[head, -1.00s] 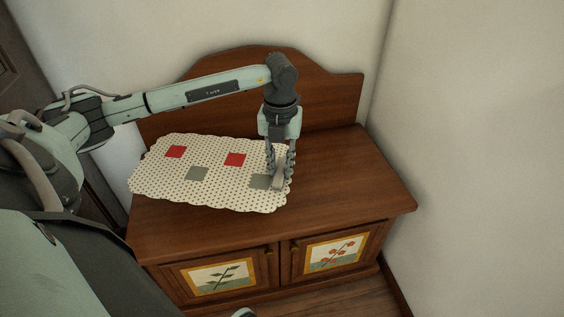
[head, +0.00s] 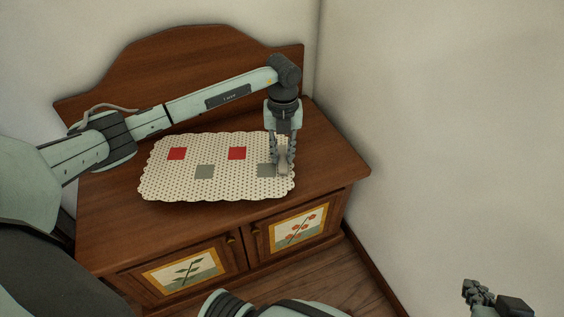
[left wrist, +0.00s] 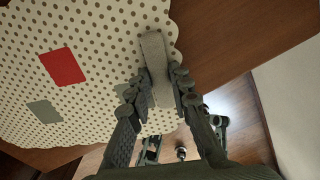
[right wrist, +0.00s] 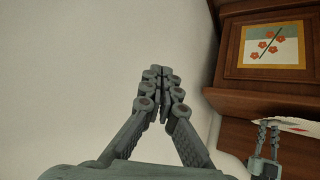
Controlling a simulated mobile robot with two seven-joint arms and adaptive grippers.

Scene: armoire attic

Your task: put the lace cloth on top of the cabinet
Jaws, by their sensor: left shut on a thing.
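The lace cloth (head: 205,187) is cream with dark dots, scalloped edges and red and grey squares. It is spread flat over the top of the brown wooden cabinet (head: 110,230); I cannot tell whether it rests there or hangs slightly above. My left gripper (head: 282,166) points down at the cloth's right end, shut on a light grey tab there. The left wrist view shows this tab (left wrist: 153,58) between the fingers, over the cloth (left wrist: 95,90). My right gripper (head: 485,295) is low at the right, off the cabinet; its fingertips meet, empty, in the right wrist view (right wrist: 157,76).
The cabinet has a raised curved backboard (head: 200,60) and two front doors with painted flower panels (head: 298,228). A pale wall (head: 450,130) stands close on the right. Bare cabinet top shows left and right of the cloth.

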